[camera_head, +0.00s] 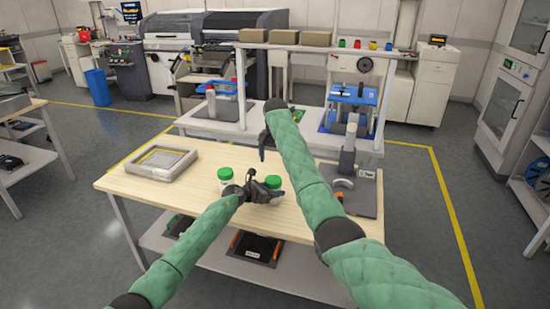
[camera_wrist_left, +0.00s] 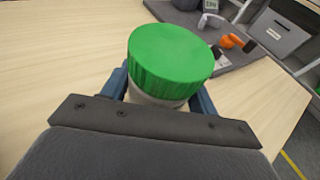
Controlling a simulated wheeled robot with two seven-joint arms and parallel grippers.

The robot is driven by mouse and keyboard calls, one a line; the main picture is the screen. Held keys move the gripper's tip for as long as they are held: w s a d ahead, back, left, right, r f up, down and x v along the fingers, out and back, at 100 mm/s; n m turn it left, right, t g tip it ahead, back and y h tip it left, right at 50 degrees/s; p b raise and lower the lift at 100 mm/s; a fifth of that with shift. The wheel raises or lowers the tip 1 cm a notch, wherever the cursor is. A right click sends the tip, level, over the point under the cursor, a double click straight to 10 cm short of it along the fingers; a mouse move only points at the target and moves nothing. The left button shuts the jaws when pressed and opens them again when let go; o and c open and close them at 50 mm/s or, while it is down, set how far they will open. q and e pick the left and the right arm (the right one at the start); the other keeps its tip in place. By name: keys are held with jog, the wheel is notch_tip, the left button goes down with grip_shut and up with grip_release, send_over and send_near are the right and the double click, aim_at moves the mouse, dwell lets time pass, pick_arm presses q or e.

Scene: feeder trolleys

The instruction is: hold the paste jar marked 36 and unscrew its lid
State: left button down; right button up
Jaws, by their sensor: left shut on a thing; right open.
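A white jar with a ribbed green lid (camera_wrist_left: 171,55) stands upright between the fingers of my left gripper (camera_wrist_left: 160,92) in the left wrist view. In the head view its green lid (camera_head: 273,182) shows at my left gripper (camera_head: 268,190), over the wooden table. The gripper is shut around the jar's white body below the lid. A second green-lidded white jar (camera_head: 225,176) stands on the table just left of that gripper. No number is readable on either jar. My right gripper (camera_head: 263,152) is open, pointing down, above and behind the held jar, apart from it.
A grey tray (camera_head: 162,163) lies at the table's left. A grey device on a dark base (camera_head: 359,195) stands at its right end. A white bench (camera_head: 215,125) with a shelf is behind. The front left of the wooden tabletop (camera_head: 140,190) is clear.

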aim_at(275, 179)
jog(key=shift+f, duration=3.8)
jog(key=shift+c, duration=0.2)
jog(key=c, duration=1)
jog(key=shift+w+d+n, duration=0.1)
jog(key=shift+n, duration=0.7)
jog(key=shift+r, duration=0.15)
jog(key=shift+a+r, duration=0.2)
jog(key=shift+r, duration=0.75)
jog(key=shift+r, duration=2)
